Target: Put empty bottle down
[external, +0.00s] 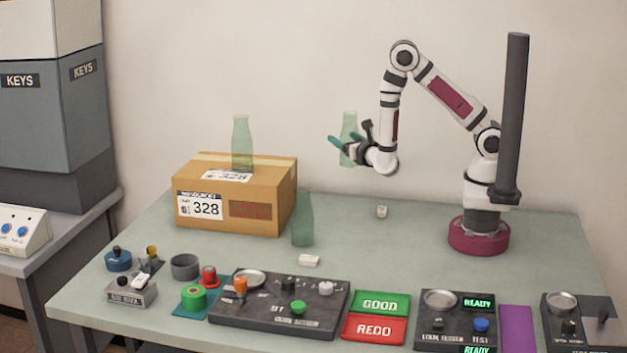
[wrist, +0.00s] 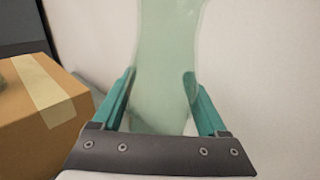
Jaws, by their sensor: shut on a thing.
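My gripper (external: 345,147) is shut on a translucent green bottle (external: 349,119) and holds it upright in the air above the back of the table. In the wrist view the same bottle (wrist: 165,75) stands between the two teal fingers of my gripper (wrist: 160,90); its top is cut off. A second green bottle (external: 242,145) stands on top of the cardboard box (external: 265,206). A third green bottle (external: 302,218) stands on the table (external: 420,250) at the box's right side. The box also shows at the left in the wrist view (wrist: 25,125).
Control panels (external: 282,302), a green GOOD pad (external: 381,303) and a red REDO pad (external: 375,330) fill the front of the table. Small white pieces lie on the table (external: 382,211) (external: 309,260). The table between the box and my base is mostly clear.

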